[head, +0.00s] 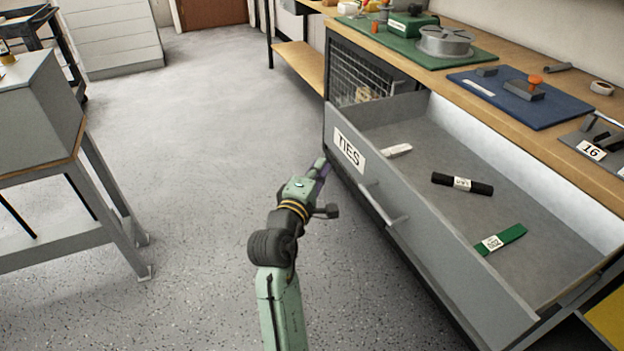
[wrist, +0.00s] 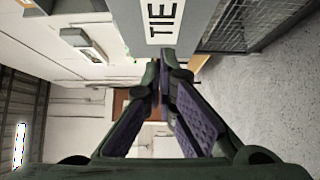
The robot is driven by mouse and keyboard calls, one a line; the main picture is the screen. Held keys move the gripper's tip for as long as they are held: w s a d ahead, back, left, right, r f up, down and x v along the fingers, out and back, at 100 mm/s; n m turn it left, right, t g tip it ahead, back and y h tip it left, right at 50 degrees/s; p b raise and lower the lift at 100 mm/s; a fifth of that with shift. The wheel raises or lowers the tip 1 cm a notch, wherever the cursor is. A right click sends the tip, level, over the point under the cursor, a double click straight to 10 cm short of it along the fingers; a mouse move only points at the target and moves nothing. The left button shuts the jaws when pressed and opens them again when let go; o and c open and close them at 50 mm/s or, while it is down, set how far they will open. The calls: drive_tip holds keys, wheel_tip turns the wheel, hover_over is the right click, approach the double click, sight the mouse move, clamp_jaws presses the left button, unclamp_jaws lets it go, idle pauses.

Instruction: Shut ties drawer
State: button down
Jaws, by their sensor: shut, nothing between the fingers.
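The ties drawer (head: 440,225) is pulled open under the workbench, its grey front carrying a white TIES label (head: 349,150) and a bar handle (head: 384,207). Inside lie a white tie bundle (head: 396,151), a black one (head: 462,183) and a green one (head: 501,238). My gripper (head: 322,168) is shut and empty, just in front of the drawer front, below and left of the label. In the wrist view my fingers (wrist: 163,75) meet close to the label (wrist: 163,22); I cannot tell whether they touch the drawer front.
The workbench top (head: 480,62) holds a green mat with a reel, a blue mat (head: 522,97) and other parts. A wire-mesh compartment (head: 368,75) sits beyond the drawer. A grey cabinet on a stand (head: 38,115) is at left. The floor (head: 200,190) between is clear.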

drive_tip(key=shift+w+d, duration=1.05)
drive_tip(key=shift+d, duration=0.2)
drive_tip(key=shift+w+d, duration=1)
drive_tip(key=shift+d, duration=0.25)
drive_tip(key=w+d+p, duration=0.1)
drive_tip(key=d+p, duration=0.1)
drive_tip(key=d, duration=0.3)
drive_tip(key=w+d+p, duration=0.2)
drive_tip(key=d+p, duration=0.1)
drive_tip(key=d, duration=0.1)
drive_tip(key=w+d+p, duration=0.2)
drive_tip(key=d, duration=0.3)
drive_tip(key=shift+d+r+p, duration=0.25)
drive_tip(key=shift+d+p, duration=0.05)
drive_tip(key=shift+p, duration=0.05)
drive_tip(key=b, duration=0.6)
hover_over(436, 144)
drive_tip(key=a, duration=0.2)
drive_tip(key=shift+s+d+f, duration=0.1)
drive_tip(key=shift+s+f, duration=0.25)
drive_tip(key=shift+f, duration=0.1)
drive_tip(key=shift+w+d+r+b, duration=0.1)
drive_tip(key=shift+w+d+b, duration=0.15)
drive_tip(key=shift+d+b, duration=0.3)
drive_tip(key=shift+w+d+r, duration=0.1)
drive_tip(key=shift+d+r, duration=0.1)
drive_tip(key=shift+d, duration=0.05)
drive_tip(key=shift+d, duration=0.1)
